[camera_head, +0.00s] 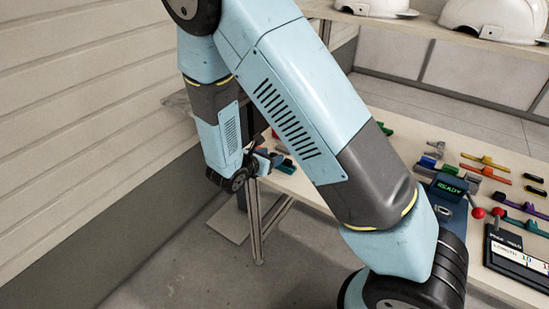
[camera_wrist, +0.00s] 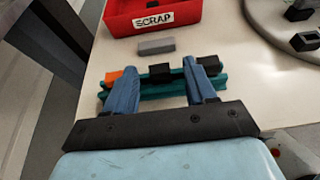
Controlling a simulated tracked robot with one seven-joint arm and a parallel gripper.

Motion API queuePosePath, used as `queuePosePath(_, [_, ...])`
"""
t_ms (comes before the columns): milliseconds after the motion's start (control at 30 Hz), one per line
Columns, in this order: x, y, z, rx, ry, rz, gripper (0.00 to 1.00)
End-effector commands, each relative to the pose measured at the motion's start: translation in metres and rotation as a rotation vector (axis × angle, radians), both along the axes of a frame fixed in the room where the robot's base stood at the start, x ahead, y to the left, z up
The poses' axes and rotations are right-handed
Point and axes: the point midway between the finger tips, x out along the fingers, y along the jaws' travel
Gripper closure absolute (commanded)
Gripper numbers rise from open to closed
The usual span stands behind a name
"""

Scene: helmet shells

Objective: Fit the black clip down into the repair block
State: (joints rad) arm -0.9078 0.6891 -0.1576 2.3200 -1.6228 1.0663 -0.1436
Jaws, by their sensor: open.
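In the wrist view my gripper (camera_wrist: 160,66) is open, with its two blue fingers apart over a teal bar-shaped piece (camera_wrist: 160,92). A small black block (camera_wrist: 160,73), possibly the black clip, sits on the teal piece between the fingertips. I cannot tell whether the fingers touch anything. Another black block (camera_wrist: 208,63) is at the right fingertip, and an orange piece (camera_wrist: 115,76) is at the teal piece's left end. No part is clearly marked as the repair block. In the head view my gripper (camera_head: 262,162) is small at the table's left end, and its contents are unclear.
A red SCRAP bin (camera_wrist: 150,16) and a loose grey block (camera_wrist: 157,46) lie beyond my fingers. A grey round-edged fixture (camera_wrist: 262,22) with black blocks is at right.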

Motion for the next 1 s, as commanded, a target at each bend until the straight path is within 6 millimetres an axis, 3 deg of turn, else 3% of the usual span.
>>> queuePosePath(367, [0.0078,-0.0060,-0.0039,0.000,0.000,0.000,0.45])
queuePosePath(900, [0.0077,-0.0060,-0.0038,0.000,0.000,0.000,0.96])
queuePosePath(1000, [0.0077,-0.0060,-0.0038,0.000,0.000,0.000,1.00])
